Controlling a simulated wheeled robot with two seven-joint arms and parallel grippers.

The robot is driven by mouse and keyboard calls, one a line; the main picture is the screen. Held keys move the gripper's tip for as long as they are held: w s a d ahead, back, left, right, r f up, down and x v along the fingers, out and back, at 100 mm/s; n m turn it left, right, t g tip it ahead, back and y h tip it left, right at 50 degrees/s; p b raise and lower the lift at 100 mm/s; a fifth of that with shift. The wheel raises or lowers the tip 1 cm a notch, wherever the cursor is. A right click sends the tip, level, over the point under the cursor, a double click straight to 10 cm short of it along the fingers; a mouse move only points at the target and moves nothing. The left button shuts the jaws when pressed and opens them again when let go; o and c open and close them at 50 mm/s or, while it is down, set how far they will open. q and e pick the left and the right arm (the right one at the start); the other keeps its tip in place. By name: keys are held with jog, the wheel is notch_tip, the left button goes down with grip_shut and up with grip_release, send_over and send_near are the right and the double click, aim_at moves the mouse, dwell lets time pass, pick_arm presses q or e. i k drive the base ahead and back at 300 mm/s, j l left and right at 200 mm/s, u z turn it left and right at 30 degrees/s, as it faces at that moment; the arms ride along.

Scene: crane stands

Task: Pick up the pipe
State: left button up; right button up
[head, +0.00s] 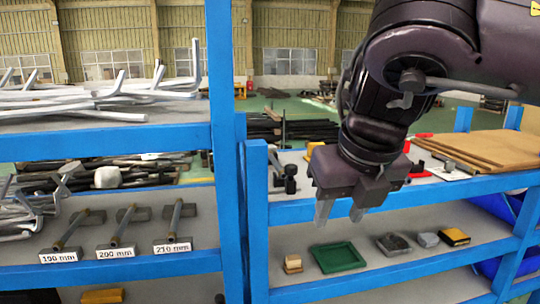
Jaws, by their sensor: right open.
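Three short pipes rest at a slant on grey blocks on the middle shelf of the left rack. The left pipe (72,230) lies behind a label reading 190 mm, the middle pipe (124,224) behind 200 mm, and the right pipe (175,219) behind 210 mm. Longer bent grey pipes (110,102) lie piled on the rack's top shelf. My right gripper (340,212) is open and empty. It points down in front of the right rack, to the right of the blue posts and apart from the pipes. My left gripper is out of the picture.
Blue posts (225,150) stand between the pipes and my right gripper. The right rack's lower shelf holds a green tray (337,268), a small wooden block (292,264) and grey and yellow blocks. Brown boards (480,150) lie on its upper shelf.

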aim_at(281, 171)
jog(key=i+j, duration=0.15)
jog(key=i, duration=0.3)
jog(key=i+j, duration=0.1)
jog(key=i, duration=0.3)
jog(key=i+j, duration=0.15)
jog(key=i, duration=0.3)
